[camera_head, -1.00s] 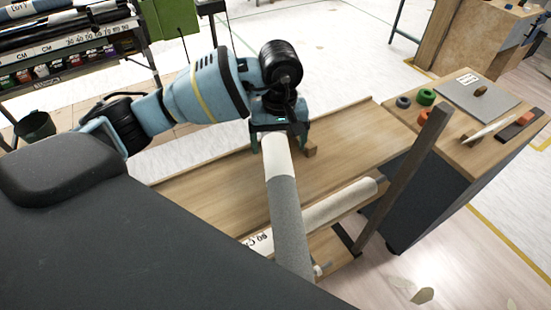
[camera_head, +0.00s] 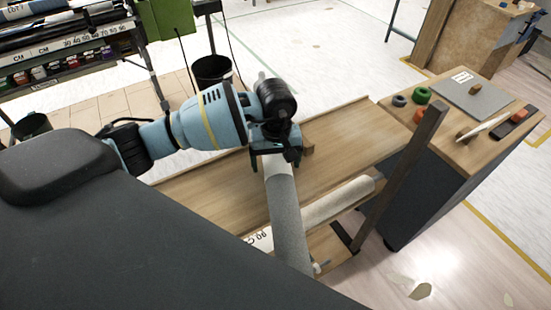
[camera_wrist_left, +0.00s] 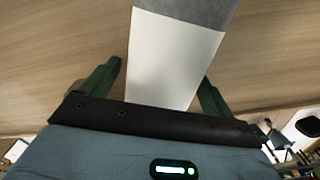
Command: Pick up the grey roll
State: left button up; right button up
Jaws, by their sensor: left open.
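The grey roll (camera_head: 287,215) lies lengthwise across the wooden table, with a white band at its far end. In the left wrist view the roll's grey part (camera_wrist_left: 190,12) is at the top edge and its white end lies between my fingers. My left gripper (camera_head: 275,158) is over the white end, its fingers apart on either side. In the wrist view my left gripper (camera_wrist_left: 160,85) is open, with visible gaps beside the roll. The roll's near end is partly hidden by my body. My right gripper is not in view.
The wooden table (camera_head: 345,135) is bare beyond the roll. A second, pale roll (camera_head: 335,202) lies just right of the grey one, by a dark upright post (camera_head: 400,180). A side cabinet (camera_head: 455,145) at right holds tape rolls and tools. A black bucket (camera_head: 212,70) stands behind.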

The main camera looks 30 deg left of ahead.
pick_arm(q)
jog(key=c, duration=1.9)
jog(key=shift+w+r, duration=0.1)
jog(key=shift+r, duration=0.15)
grip_shut()
